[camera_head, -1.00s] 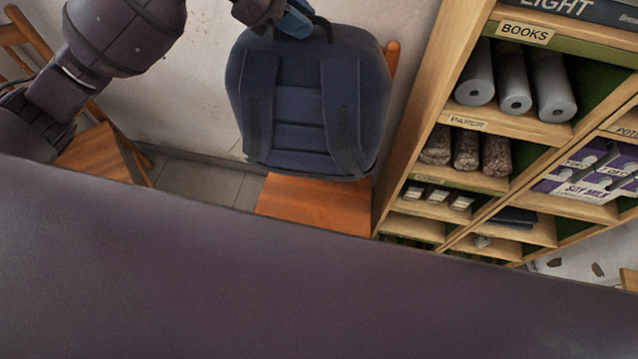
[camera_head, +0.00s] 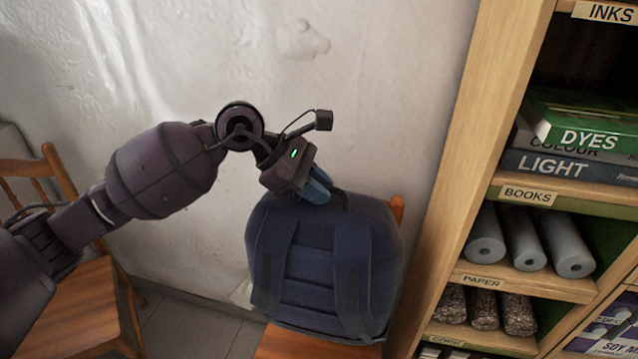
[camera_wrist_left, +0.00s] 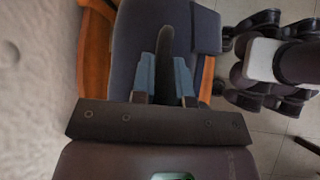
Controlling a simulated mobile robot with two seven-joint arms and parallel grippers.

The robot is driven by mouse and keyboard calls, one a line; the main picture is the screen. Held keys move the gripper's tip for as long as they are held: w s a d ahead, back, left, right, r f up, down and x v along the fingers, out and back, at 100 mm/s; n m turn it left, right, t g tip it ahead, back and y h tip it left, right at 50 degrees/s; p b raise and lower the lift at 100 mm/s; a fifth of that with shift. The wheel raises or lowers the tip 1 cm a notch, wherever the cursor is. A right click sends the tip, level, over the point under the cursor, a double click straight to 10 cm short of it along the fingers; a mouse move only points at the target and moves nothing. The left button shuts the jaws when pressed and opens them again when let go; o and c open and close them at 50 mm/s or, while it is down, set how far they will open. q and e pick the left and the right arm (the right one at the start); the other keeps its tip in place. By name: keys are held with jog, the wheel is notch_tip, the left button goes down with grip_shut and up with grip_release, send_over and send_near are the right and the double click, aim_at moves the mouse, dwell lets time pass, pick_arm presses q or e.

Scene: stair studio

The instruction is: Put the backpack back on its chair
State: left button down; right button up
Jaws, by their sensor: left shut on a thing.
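The dark blue backpack (camera_head: 322,262) is upright at the chair beside the shelf, its shoulder straps facing me. It covers most of that chair; the orange wooden seat (camera_head: 290,345) shows below it and a back post (camera_head: 397,208) at its right. My left gripper (camera_head: 318,188) is at the top of the backpack, shut on its dark top loop. In the left wrist view, the blue fingers (camera_wrist_left: 165,78) close around the loop, with the backpack (camera_wrist_left: 150,28) beyond and wooden chair parts (camera_wrist_left: 95,50) on both sides. Whether the backpack's bottom rests on the seat is unclear. My right gripper is not in view.
A wooden shelf (camera_head: 455,190) with books, paper rolls and cartons stands close on the right. A second wooden chair (camera_head: 80,310) is at the left, below my left arm. A white wall (camera_head: 390,60) is behind the backpack.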

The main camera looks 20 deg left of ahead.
aim_at(319, 232)
pick_arm(q)
notch_tip(319, 232, down, 9)
jog(key=shift+b, duration=0.45)
jog(key=shift+f, duration=0.8)
notch_tip(319, 232, down, 6)
jog(key=shift+r+b, duration=0.25)
jog(key=shift+b, duration=0.25)
jog(key=c, duration=1.5)
grip_release()
jog(key=shift+f, duration=0.2)
jog(key=o, duration=0.4)
